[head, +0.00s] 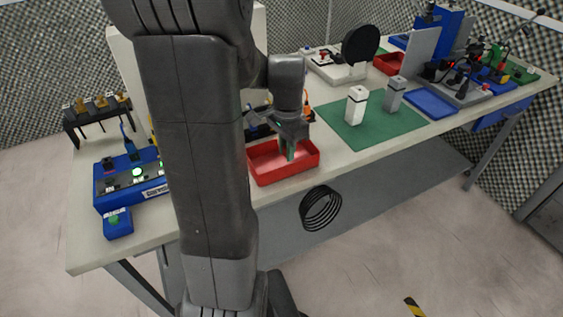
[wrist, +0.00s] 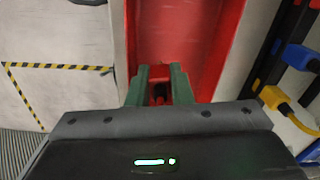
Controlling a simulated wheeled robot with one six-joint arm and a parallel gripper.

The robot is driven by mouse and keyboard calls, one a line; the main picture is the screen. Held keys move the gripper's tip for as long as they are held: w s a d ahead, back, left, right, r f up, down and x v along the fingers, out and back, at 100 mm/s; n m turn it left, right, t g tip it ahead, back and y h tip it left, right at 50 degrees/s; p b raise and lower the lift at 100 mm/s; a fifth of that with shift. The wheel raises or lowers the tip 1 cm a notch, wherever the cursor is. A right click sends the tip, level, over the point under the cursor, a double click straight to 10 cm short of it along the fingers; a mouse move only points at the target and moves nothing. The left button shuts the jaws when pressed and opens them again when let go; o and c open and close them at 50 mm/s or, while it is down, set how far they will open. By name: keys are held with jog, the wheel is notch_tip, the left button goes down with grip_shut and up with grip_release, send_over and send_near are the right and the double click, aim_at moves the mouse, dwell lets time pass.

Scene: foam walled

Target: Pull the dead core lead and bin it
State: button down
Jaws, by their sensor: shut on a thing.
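My gripper (head: 289,148) points down over the red bin (head: 262,178), an open tray at the table's front edge. In the wrist view its green fingers (wrist: 160,90) are closed around a small dark and red piece, which I take to be the plug of the lead (wrist: 160,93). Most of that piece is hidden between the fingers. The red bin (wrist: 180,35) fills the space beyond the fingertips. In the head view the held piece cannot be made out. Whether it touches the bin is unclear.
A dark panel with a blue plug (wrist: 299,56) and a yellow plug (wrist: 274,97) stands right of the bin in the wrist view. A blue switch box (head: 130,177) is at left. A green mat (head: 372,137) bears two blocks. A black coil (head: 320,208) shows below the table edge.

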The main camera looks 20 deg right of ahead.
jog(key=c, duration=1.2)
grip_release()
notch_tip(320, 180, up, 14)
jog(key=shift+p, duration=0.45)
notch_tip(320, 180, down, 13)
jog(key=shift+f+b, duration=0.15)
jog(key=shift+b, duration=0.3)
jog(key=shift+f, duration=0.1)
jog(key=shift+s+a, duration=0.1)
